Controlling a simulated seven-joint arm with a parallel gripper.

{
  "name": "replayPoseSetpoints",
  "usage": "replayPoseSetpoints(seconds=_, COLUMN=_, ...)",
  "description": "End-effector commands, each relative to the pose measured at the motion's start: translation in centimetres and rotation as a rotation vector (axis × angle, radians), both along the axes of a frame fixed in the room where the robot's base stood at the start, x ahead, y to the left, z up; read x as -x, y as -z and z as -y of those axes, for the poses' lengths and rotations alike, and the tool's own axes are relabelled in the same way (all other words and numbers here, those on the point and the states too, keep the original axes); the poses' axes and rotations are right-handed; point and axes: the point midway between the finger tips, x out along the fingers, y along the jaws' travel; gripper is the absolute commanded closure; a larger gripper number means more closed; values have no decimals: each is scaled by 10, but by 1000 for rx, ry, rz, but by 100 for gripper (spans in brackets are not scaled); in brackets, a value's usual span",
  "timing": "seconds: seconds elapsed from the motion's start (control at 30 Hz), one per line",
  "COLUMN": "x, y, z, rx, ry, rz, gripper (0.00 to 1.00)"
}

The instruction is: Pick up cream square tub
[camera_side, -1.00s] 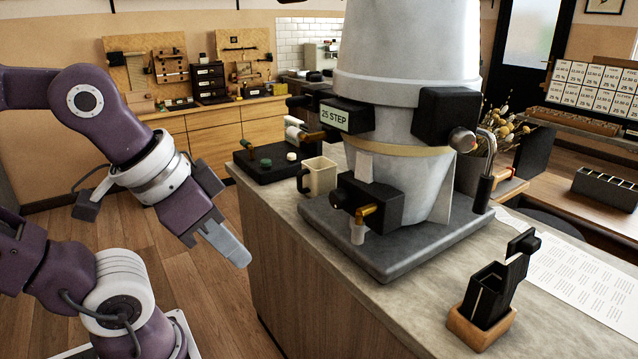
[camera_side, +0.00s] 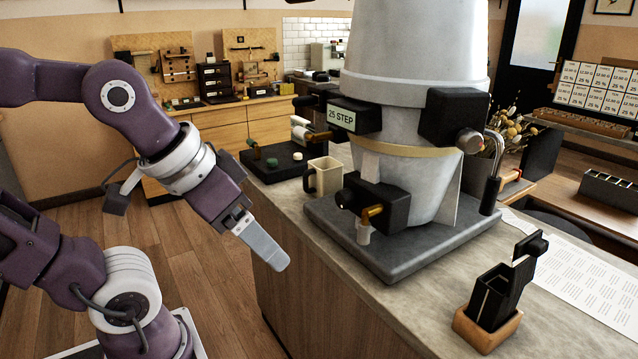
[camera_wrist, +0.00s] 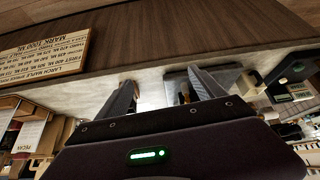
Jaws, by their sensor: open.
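The cream square tub (camera_side: 325,174) stands upright on the counter in the side view, with a dark handle on its left. It is left of the big grey vessel. My gripper (camera_side: 276,258) is at the counter's left edge, lower in the picture than the tub and apart from it. In the wrist view my gripper's two fingers (camera_wrist: 165,90) are spread with nothing held between them.
The grey vessel (camera_side: 415,155) with black boxes and taps stands on a dark slab (camera_side: 400,256). A black board (camera_side: 275,161) with small knobs lies behind the tub. A black holder on a wooden base (camera_side: 487,328) stands at front right. Bare counter (camera_side: 290,212) lies before the tub.

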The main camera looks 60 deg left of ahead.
Motion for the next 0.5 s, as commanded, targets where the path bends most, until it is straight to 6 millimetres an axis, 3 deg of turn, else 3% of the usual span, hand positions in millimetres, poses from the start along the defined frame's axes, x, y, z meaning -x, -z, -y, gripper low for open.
replayPoseSetpoints(seconds=0.07, x=-52, y=-2, z=-23, rx=29, ry=-152, rz=59, gripper=21)
replayPoseSetpoints(seconds=0.17, x=-141, y=1, z=-81, rx=92, ry=-415, rz=213, gripper=21)
replayPoseSetpoints(seconds=0.2, x=-173, y=6, z=-109, rx=122, ry=-512, rz=284, gripper=21)
replayPoseSetpoints(seconds=0.3, x=-233, y=29, z=-185, rx=209, ry=-721, rz=464, gripper=21)
replayPoseSetpoints(seconds=0.4, x=-268, y=66, z=-260, rx=328, ry=-891, rz=650, gripper=21)
replayPoseSetpoints(seconds=0.5, x=-277, y=110, z=-320, rx=488, ry=-1017, rz=834, gripper=21)
